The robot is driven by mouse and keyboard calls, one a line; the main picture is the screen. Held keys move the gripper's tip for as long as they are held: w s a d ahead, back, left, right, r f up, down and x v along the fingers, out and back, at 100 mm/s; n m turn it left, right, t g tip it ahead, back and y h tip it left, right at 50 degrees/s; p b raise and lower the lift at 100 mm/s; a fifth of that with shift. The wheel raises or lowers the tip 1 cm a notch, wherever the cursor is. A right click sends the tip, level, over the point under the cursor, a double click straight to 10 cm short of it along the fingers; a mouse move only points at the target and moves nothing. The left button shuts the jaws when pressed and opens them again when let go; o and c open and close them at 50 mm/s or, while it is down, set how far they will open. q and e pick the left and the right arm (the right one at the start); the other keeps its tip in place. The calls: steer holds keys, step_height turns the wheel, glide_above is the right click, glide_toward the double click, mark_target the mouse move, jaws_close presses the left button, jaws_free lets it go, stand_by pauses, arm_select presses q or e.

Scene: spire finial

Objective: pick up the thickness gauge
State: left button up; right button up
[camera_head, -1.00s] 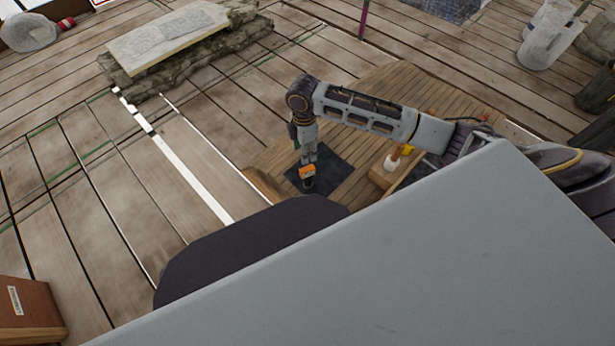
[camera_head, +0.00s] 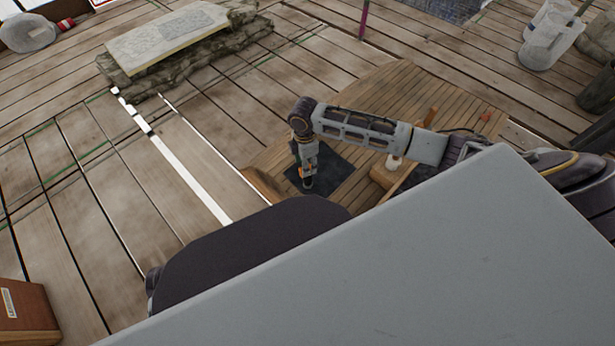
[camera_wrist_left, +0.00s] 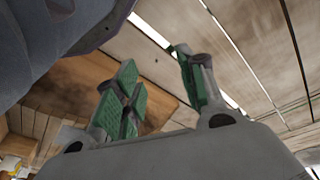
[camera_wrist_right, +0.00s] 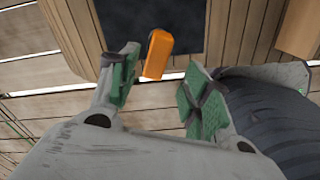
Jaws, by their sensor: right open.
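The thickness gauge, an orange-bodied piece, stands over the dark mat (camera_head: 335,172) on the slatted wooden table. In the right wrist view its orange body (camera_wrist_right: 157,53) shows just ahead of and between my right fingertips, close to the left finger. My right gripper (camera_wrist_right: 162,85) is open, with green finger pads apart. In the head view the right gripper (camera_head: 307,168) points down over the mat and largely hides the gauge. I cannot tell whether a finger touches it. My left gripper (camera_wrist_left: 158,88) is open and empty, seen only in its wrist view.
A wooden block holding a white item (camera_head: 393,162) sits right of the mat under my right forearm. A brown box (camera_head: 25,305) stands at lower left. A stone slab (camera_head: 165,38) lies on the far deck.

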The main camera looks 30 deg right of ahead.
mark_target(308, 182)
arm_select(q)
steer(key=shift+w, duration=0.1)
arm_select(e)
steer(key=shift+f, duration=0.1)
steer(key=shift+w+d+f+b, duration=0.15)
steer(key=shift+f+b, duration=0.15)
steer(key=shift+f, duration=0.15)
steer(key=shift+w+d+f+b, duration=0.15)
steer(key=shift+f+b, duration=0.15)
steer(key=shift+f, duration=0.25)
steer(key=shift+s+d+f+b, duration=0.15)
steer(key=shift+f+b, duration=0.1)
steer(key=shift+f, duration=1)
steer(key=shift+f+b, duration=0.25)
steer(key=shift+b, duration=0.1)
arm_select(q)
steer(key=r, duration=0.3)
steer(key=shift+w+d+r+t, duration=0.1)
steer(key=shift+d+t, duration=0.2)
steer(key=shift+d, duration=0.05)
steer(key=shift+w, duration=0.1)
arm_select(e)
steer(key=shift+c, duration=0.7)
arm_select(q)
steer(key=shift+w, duration=0.1)
arm_select(e)
jaws_close()
